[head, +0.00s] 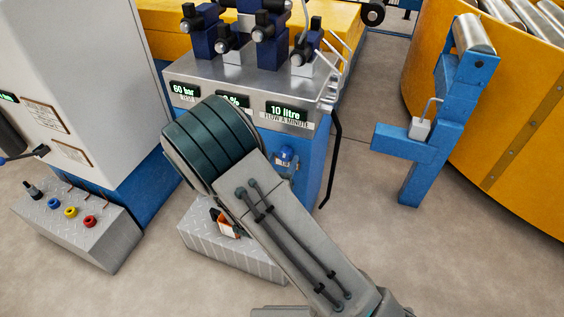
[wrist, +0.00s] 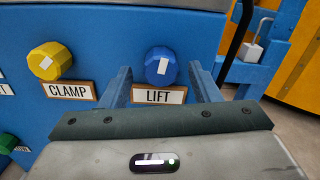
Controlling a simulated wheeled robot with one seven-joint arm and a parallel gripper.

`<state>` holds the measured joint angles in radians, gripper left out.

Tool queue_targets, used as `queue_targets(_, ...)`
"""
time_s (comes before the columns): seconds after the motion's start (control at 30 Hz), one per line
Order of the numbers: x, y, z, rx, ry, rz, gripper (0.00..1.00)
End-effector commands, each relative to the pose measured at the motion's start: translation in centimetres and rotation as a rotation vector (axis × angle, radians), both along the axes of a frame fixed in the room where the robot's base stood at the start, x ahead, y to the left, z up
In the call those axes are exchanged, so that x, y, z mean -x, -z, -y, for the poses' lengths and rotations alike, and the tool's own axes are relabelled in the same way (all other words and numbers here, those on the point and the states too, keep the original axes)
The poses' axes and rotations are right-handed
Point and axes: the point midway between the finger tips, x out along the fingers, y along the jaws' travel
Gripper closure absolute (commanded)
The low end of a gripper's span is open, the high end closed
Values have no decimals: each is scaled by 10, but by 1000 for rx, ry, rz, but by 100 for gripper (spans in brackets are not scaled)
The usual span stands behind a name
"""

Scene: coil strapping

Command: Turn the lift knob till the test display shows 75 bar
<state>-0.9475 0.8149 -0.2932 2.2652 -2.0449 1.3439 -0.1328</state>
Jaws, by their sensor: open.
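The lift knob (wrist: 160,66) is blue and faceted, with a white mark, above a plate reading LIFT (wrist: 159,95). It also shows small in the head view (head: 286,154), just right of my arm. My gripper (wrist: 160,72) is open, with one finger to the lower left of the knob and one to its right. I cannot tell whether either finger touches it. In the head view my gripper is hidden behind my arm. The test display (head: 184,90) reads 60 bar on the steel panel top.
A yellow clamp knob (wrist: 50,61) sits left of the lift knob, and a green knob (wrist: 8,142) lower left. The flow display (head: 286,111) reads 10 litre; the middle display is partly hidden. A blue post (head: 430,130) with a padlock stands right.

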Motion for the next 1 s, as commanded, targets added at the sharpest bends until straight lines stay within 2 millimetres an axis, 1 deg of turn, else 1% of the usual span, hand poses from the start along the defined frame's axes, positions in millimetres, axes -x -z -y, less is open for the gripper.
queue_targets(0.03,-4,1,2,0,2,2,44)
queue_targets(0.13,-8,0,4,0,2,1,44)
queue_targets(0.4,-9,-1,4,0,1,1,44)
queue_targets(0.43,-9,-1,4,0,1,1,49)
queue_targets(0.47,-9,-1,4,0,1,1,58)
queue_targets(0.5,-9,-1,4,0,1,1,69)
queue_targets(0.57,-9,-1,4,0,1,1,85)
queue_targets(0.6,-9,-1,4,0,1,1,88)
queue_targets(0.87,-9,0,4,-19,1,7,88)
queue_targets(1.0,-9,0,3,-68,0,25,88)
